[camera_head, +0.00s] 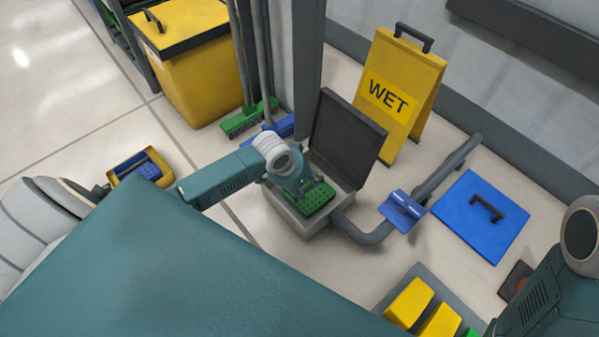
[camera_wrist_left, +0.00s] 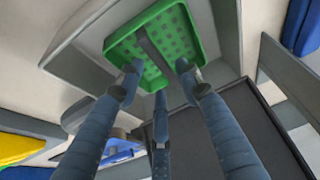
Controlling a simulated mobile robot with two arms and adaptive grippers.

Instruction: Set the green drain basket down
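The green drain basket (camera_head: 316,200) is a square perforated tray with a dark bar across it. In the head view it shows at the mouth of a grey box (camera_head: 300,224) whose dark lid (camera_head: 347,137) stands open. I cannot tell whether it rests on the bottom. In the left wrist view the basket (camera_wrist_left: 190,22) lies within the box walls. My left gripper (camera_head: 307,187) is right over the basket. In the left wrist view its fingers (camera_wrist_left: 158,72) are spread around the dark bar, with gaps visible. My right gripper is out of view.
A bent grey pipe with a blue clamp (camera_head: 402,207) lies right of the box. A yellow WET sign (camera_head: 400,90) stands behind. A blue panel (camera_head: 480,215) and a tray with yellow blocks (camera_head: 410,303) lie further right. Brooms (camera_head: 240,122) stand behind left.

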